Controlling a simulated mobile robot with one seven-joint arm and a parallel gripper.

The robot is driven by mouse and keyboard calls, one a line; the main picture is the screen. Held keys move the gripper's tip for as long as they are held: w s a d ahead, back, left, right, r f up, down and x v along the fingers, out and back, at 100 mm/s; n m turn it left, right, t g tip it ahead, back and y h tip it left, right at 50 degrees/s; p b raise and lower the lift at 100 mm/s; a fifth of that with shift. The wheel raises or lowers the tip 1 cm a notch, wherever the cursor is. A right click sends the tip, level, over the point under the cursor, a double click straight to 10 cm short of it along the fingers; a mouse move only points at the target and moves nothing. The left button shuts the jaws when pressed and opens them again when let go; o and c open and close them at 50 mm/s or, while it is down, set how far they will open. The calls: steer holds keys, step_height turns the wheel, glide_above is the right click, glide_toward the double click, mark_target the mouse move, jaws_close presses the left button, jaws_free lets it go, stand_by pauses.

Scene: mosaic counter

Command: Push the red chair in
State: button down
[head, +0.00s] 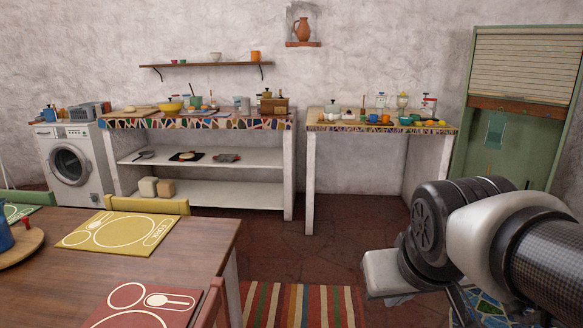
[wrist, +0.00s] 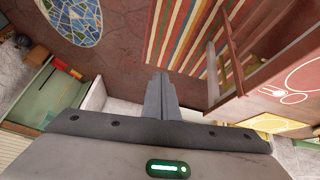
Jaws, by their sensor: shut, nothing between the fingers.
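The red chair (head: 211,304) shows only as a bit of its back at the bottom of the head view, beside the right edge of the wooden table (head: 205,232) and the red placemat (head: 140,309). In the wrist view the reddish chair frame (wrist: 233,62) stands at right, by the table edge, over the striped rug. My gripper (wrist: 159,77) is shut and empty in the wrist view, left of the chair with a visible gap in the picture. In the head view my arm is at right, and the fingertips cannot be made out. Most of the chair's seat and legs are hidden.
A striped rug (head: 300,305) lies on the floor right of the table. A yellow chair (head: 147,205) and a green chair (head: 28,197) stand at the table's far side. Mosaic counters (head: 200,123) line the back wall. Red tiled floor (head: 270,240) is open between.

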steer(key=s+a+r+p, duration=0.1)
steer(key=s+a+p, duration=0.1)
steer(key=s, duration=0.4)
step_height(320, 180, up, 26)
steer(key=p, duration=2.6)
steer(key=shift+g+y, duration=0.4)
steer(key=shift+f, duration=0.1)
